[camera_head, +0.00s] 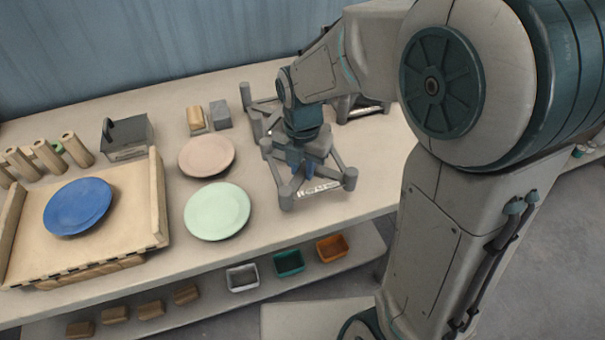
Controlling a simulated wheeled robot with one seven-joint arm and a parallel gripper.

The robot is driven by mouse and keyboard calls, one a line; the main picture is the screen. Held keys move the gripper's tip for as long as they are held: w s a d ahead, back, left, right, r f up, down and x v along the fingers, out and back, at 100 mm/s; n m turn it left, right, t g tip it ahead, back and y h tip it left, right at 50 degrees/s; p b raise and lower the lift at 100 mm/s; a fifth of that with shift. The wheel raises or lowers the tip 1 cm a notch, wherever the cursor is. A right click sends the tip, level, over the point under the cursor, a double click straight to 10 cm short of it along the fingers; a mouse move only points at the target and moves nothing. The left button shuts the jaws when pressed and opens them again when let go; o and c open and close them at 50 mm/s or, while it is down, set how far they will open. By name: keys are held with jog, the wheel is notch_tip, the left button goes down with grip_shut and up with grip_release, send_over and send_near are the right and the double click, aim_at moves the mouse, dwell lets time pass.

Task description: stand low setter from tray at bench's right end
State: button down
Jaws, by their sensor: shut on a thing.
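My gripper (302,166) is shut on a grey setter (286,192), a low frame with stubby round posts at its corners. The setter is right of the pale green plate, over the front part of the bench (240,88). I cannot tell whether it touches the bench top. A white marked strip shows at its front. A second grey frame with posts (246,97) stands just behind it. Another grey frame (362,108) stands further right, partly hidden by my arm. A wooden tray (158,195) at the left holds a blue plate (78,206). My arm hides much of the bench's right end.
A pink plate (206,156) and a green plate (217,211) lie between tray and setter. A grey box (128,138) and small blocks (221,114) stand behind. A lower shelf holds wooden blocks and small bins (289,263). Bare bench shows right of the setter.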

aim_at(302, 169)
jog(key=shift+w+f, duration=0.35)
jog(key=shift+f, duration=1.8)
jog(key=shift+f, duration=0.25)
jog(key=c, duration=1.3)
grip_release()
jog(key=shift+o, duration=0.2)
jog(key=shift+r, duration=0.15)
